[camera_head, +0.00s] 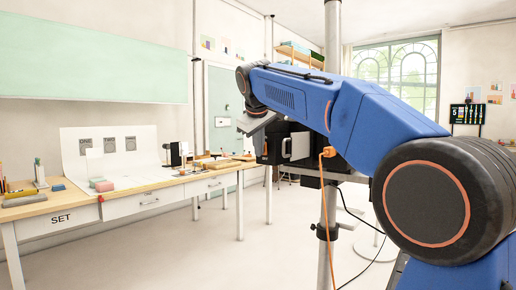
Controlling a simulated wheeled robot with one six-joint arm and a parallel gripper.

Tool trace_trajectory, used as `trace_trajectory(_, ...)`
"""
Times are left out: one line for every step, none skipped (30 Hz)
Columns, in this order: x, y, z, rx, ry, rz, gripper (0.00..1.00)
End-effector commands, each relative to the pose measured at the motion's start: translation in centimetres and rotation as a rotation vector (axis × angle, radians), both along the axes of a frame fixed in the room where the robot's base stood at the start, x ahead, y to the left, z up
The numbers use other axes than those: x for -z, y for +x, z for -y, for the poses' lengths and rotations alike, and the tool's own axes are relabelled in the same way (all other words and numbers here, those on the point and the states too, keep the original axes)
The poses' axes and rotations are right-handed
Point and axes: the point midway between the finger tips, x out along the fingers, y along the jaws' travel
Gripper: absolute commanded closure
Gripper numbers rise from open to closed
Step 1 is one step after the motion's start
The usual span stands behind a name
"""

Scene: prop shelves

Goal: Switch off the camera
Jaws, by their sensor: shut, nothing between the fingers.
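My blue arm reaches from the right edge toward the middle of the head view. My gripper (251,127), small and grey at the arm's far end, points down and left and is shut with nothing held. Behind and just below it is a black boxy device (271,151) with a pale side panel, which looks like the camera. It sits near a metal pole, partly hidden by my arm and gripper. I cannot make out a switch on it. The gap between gripper and device is hard to judge.
A long table (140,187) with a wooden top and white drawers runs along the left wall, holding blocks, pens and small props. A pole (332,230) with an orange cable (326,185) stands beside my arm. Black cables hang nearby. The floor between table and pole is open.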

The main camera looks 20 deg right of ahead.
Motion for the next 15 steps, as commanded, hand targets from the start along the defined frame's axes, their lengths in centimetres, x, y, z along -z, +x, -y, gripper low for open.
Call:
trace_trajectory(-0.06,0.02,0.02,0.001,0.003,-0.001,1.00)
trace_trajectory(-0.06,0.03,0.01,0.000,0.003,-0.001,1.00)
trace_trajectory(-0.06,0.03,0.01,0.000,0.003,-0.001,1.00)
trace_trajectory(-0.06,0.03,0.01,0.000,0.003,-0.001,1.00)
trace_trajectory(-0.07,0.02,0.01,0.000,0.003,-0.001,1.00)
trace_trajectory(-0.08,0.03,0.00,0.000,0.003,-0.001,1.00)
trace_trajectory(-0.11,0.03,0.00,0.000,0.003,-0.001,1.00)
trace_trajectory(-0.15,0.03,0.00,0.000,0.003,-0.001,1.00)
trace_trajectory(-0.23,0.04,0.00,0.000,0.004,0.000,1.00)
trace_trajectory(-0.30,0.04,-0.01,0.000,0.004,0.000,1.00)
trace_trajectory(-0.39,0.05,-0.01,0.000,0.004,0.000,1.00)
trace_trajectory(-0.52,0.06,-0.01,0.000,0.004,0.000,1.00)
trace_trajectory(-0.63,0.06,-0.02,0.000,0.004,0.000,1.00)
trace_trajectory(-0.75,0.06,-0.01,0.000,0.004,0.000,1.00)
trace_trajectory(-0.92,0.06,-0.01,0.000,0.004,0.000,1.00)
